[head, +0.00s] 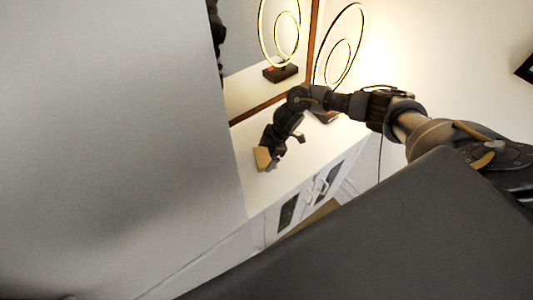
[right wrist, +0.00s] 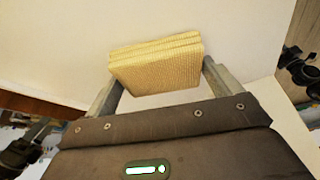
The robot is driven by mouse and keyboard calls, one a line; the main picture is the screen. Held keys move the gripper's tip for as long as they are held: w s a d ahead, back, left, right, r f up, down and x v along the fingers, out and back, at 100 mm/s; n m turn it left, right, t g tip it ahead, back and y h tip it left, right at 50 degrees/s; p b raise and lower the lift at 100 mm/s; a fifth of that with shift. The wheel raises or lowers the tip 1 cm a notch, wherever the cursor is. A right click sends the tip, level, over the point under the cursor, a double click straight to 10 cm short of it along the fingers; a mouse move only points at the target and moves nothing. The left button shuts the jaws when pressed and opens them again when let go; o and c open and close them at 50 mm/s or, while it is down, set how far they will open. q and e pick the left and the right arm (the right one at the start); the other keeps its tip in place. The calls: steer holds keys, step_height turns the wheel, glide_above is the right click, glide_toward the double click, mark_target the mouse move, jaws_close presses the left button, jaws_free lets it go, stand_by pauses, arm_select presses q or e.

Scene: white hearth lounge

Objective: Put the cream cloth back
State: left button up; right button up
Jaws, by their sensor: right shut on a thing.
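The cream cloth (right wrist: 155,65) is a folded, woven, yellowish bundle in the right wrist view. My right gripper (right wrist: 158,80) is shut on it, with a finger at each side of the fold. In the head view the cloth (head: 262,158) shows as a small tan block at the end of my right gripper (head: 268,152), over the white cabinet top (head: 285,170). I cannot tell whether the cloth touches the top. My left gripper is not in view.
A ring-shaped lamp (head: 345,45) stands on the cabinet behind my right arm. A framed mirror (head: 275,85) at the back reflects it. A large grey-white surface (head: 110,140) fills the left. Glass-paned doors (head: 310,195) are on the cabinet front.

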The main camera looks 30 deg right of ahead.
steer(key=shift+f, duration=0.3)
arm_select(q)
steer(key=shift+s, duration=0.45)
arm_select(e)
steer(key=shift+s, duration=0.1)
steer(key=o, duration=0.6)
steer(key=shift+d, duration=0.1)
arm_select(q)
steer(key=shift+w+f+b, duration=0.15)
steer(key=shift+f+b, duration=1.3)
steer(key=shift+b, duration=0.05)
arm_select(e)
steer(key=shift+v, duration=6)
